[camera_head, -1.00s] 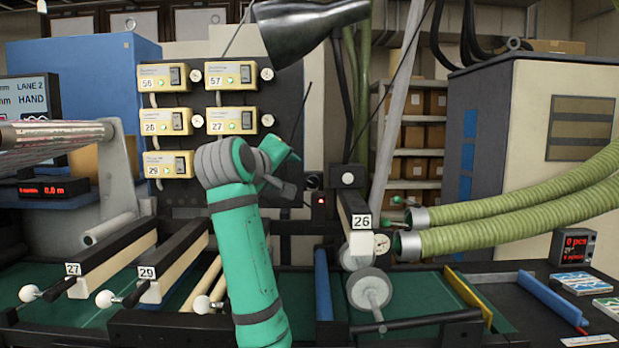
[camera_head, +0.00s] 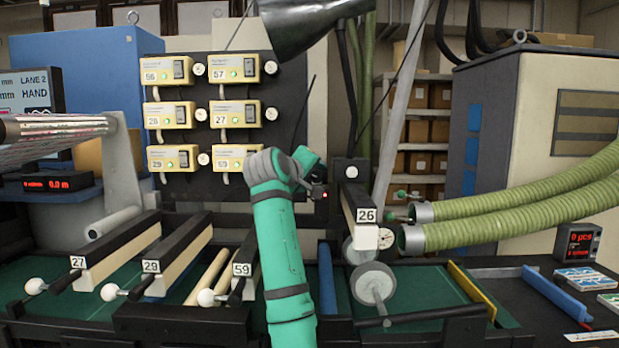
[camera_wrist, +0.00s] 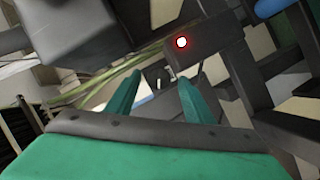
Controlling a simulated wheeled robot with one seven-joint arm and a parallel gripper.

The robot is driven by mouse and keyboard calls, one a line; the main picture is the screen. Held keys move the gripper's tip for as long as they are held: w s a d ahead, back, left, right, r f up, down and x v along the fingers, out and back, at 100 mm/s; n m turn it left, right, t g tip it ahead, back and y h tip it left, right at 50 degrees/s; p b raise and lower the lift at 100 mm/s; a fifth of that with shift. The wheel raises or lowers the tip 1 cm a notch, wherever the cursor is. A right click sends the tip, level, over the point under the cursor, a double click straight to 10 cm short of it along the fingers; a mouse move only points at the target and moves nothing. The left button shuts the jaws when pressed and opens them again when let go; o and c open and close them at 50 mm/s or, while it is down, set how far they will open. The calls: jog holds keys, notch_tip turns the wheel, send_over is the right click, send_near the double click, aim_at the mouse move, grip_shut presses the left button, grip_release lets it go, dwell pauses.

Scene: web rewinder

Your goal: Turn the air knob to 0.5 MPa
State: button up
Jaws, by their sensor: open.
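A black block with a round pale knob (camera_head: 352,171) on its face stands right of my gripper, above the unit labelled 26 (camera_head: 367,214). No marking shows that this is the air knob. A small round dial gauge (camera_head: 386,236) sits beside that unit; its reading is too small to read. My gripper (camera_head: 318,190) is left of the block, by a small red light, and is partly hidden by my own wrist. In the wrist view my gripper (camera_wrist: 158,76) has its two green fingers apart, with nothing clearly held. A red light (camera_wrist: 181,42) glows just above the right finger.
Two pale green hoses (camera_head: 520,215) run in from the right. A grey lamp shade (camera_head: 310,22) hangs above my arm. Yellow controllers (camera_head: 234,114) with small dials fill the back panel. Bars labelled 27, 29 and 59 (camera_head: 242,269) lie at left. A roller (camera_head: 373,283) stands below unit 26.

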jog(key=shift+d, duration=0.55)
jog(key=shift+a, duration=0.25)
jog(key=shift+c, duration=0.6)
jog(key=shift+a, duration=0.15)
jog(key=c, duration=0.9)
jog(key=shift+r+m+y, duration=0.2)
jog(key=shift+m+y, duration=0.2)
jog(key=shift+m, duration=0.2)
jog(key=shift+w+m+g+y, duration=0.15)
jog(key=shift+m+g+y, duration=0.15)
jog(key=shift+m, duration=0.2)
jog(key=o, duration=1)
jog(key=shift+a, duration=0.2)
jog(key=shift+d, duration=0.4)
jog(key=v, duration=1.1)
jog(key=shift+a+f, duration=0.1)
jog(key=shift+f, duration=0.05)
